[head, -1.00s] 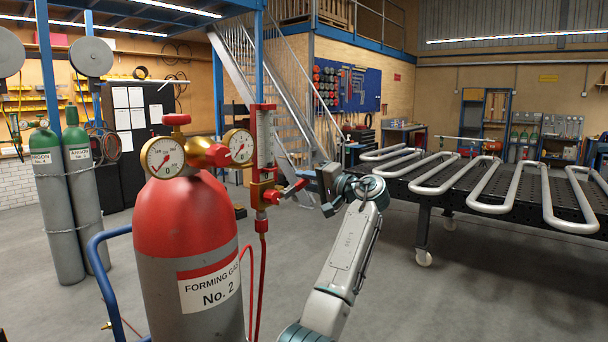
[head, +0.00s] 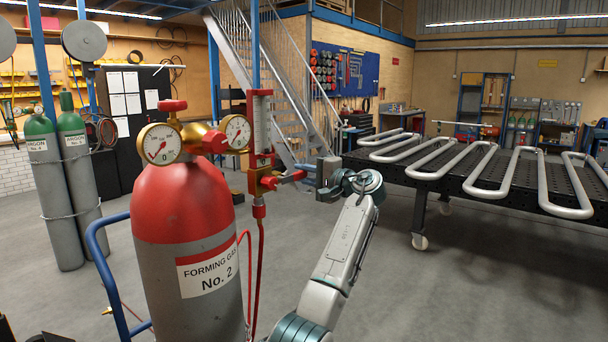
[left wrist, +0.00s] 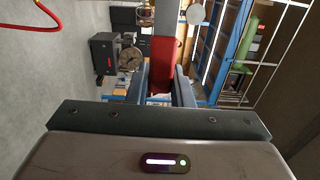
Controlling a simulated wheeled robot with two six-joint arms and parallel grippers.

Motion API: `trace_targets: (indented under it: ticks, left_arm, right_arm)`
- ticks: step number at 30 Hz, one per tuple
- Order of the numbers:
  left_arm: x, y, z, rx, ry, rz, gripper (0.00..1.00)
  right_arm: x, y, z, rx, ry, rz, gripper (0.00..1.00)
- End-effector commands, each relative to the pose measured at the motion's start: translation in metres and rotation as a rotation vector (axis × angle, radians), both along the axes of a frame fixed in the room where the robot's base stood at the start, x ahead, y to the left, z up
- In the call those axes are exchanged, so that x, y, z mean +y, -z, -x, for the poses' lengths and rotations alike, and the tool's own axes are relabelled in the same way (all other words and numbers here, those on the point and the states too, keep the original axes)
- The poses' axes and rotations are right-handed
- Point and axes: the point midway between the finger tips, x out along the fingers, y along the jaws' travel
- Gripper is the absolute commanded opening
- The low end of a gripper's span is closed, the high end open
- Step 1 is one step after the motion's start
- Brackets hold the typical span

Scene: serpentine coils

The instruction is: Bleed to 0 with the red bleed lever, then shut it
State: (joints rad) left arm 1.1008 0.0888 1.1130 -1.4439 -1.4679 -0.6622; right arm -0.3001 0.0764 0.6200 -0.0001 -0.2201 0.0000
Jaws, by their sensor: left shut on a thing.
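The red bleed lever (head: 289,177) sticks out to the right from the brass valve block (head: 262,181), below the clear upright flow tube (head: 262,125). My left gripper (head: 308,176) is at the lever's outer end, shut on it. In the left wrist view a red piece (left wrist: 163,58) sits between the two dark fingers of the gripper (left wrist: 162,82). The left gauge (head: 160,144) and right gauge (head: 236,132) sit on the brass regulator (head: 197,138); their needles are too small to read surely. My right gripper is not in view.
The red and grey forming gas cylinder (head: 190,255) stands close on the left, beside a blue cart handle (head: 95,238). A red hose (head: 260,255) hangs below the valve. A black table (head: 455,180) with silver coils stands right. Open floor lies between.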

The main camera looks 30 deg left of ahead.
Motion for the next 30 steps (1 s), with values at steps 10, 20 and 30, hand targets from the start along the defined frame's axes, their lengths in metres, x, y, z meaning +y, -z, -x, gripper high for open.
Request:
trace_targets:
  ticks: [10, 20, 30]
  left_arm:
    - [0.0, 0.001, 0.0, 0.003, -0.001, 0.001, 0.29]
    - [-0.033, 0.006, 0.002, -0.001, 0.004, 0.003, 0.29]
    - [-0.095, 0.005, 0.006, 0.003, 0.002, 0.003, 0.29]
  right_arm:
    - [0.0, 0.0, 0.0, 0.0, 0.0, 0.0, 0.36]
    - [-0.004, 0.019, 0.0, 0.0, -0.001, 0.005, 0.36]
    - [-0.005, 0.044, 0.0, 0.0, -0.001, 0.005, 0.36]
